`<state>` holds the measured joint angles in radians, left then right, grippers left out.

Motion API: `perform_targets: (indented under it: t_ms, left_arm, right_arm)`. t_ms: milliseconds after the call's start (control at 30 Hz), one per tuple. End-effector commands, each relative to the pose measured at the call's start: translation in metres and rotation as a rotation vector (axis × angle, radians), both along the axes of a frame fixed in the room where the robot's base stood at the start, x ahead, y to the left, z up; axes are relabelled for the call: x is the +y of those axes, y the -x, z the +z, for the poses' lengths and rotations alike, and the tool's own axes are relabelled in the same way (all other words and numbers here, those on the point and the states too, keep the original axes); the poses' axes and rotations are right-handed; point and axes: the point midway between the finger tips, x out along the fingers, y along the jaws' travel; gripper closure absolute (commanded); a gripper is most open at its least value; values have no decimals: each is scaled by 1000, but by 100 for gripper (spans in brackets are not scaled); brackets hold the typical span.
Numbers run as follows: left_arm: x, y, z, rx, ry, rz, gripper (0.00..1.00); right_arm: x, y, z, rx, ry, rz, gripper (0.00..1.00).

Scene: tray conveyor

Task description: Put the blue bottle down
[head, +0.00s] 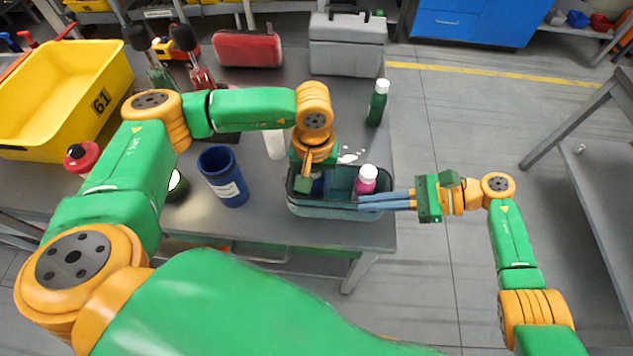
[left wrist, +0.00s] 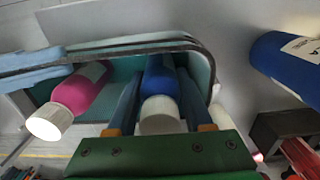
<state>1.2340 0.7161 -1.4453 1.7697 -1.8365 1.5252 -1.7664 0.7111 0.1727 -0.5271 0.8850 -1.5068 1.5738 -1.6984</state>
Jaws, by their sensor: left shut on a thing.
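The blue bottle (left wrist: 160,82) with a white cap is between the fingers of my left gripper (left wrist: 163,112), which is shut on it. In the head view the gripper (head: 304,178) reaches down into the left part of the dark green-grey tray (head: 318,208) and mostly hides the bottle. Whether the bottle touches the tray floor cannot be seen. A pink bottle (head: 367,180) with a white cap stands in the tray's right part; it also shows in the left wrist view (left wrist: 82,90). My right gripper (head: 385,201) has its blue-grey fingers at the tray's right front wall; its grip there is unclear.
A blue labelled container (head: 223,177) stands left of the tray. A green bottle (head: 377,103) stands behind it at the table's right edge, and a white object (head: 275,144) stands behind left. A yellow bin (head: 62,95), red case (head: 247,48) and grey toolbox (head: 346,44) lie farther back.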

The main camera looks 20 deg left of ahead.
Motion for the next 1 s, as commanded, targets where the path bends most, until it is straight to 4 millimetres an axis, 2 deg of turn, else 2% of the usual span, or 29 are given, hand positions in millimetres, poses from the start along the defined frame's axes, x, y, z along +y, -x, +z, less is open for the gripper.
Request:
perform_targets:
  t_ms: [333, 367, 400, 467, 767, 867, 1000]
  left_arm:
    - [0, 0, -6, -1, 0, 0, 100]
    - [0, 0, -6, -1, 0, 0, 44]
    - [0, 0, -5, -1, 0, 0, 33]
    - [0, 0, -5, -1, 0, 0, 19]
    - [0, -1, -3, -2, -1, 0, 19]
    - [0, -1, 12, -4, 1, 0, 19]
    - [0, -1, 52, -8, 1, -1, 19]
  right_arm:
    - [0, 0, 0, 0, 0, 0, 100]
    - [0, 0, 0, 0, 0, 0, 100]
    - [0, 0, 0, 0, 0, 0, 100]
    - [0, 0, 0, 0, 0, 0, 100]
    - [0, 0, 0, 0, 0, 0, 100]
    - [0, 0, 0, 0, 0, 0, 100]
    - [0, 0, 0, 0, 0, 0, 100]
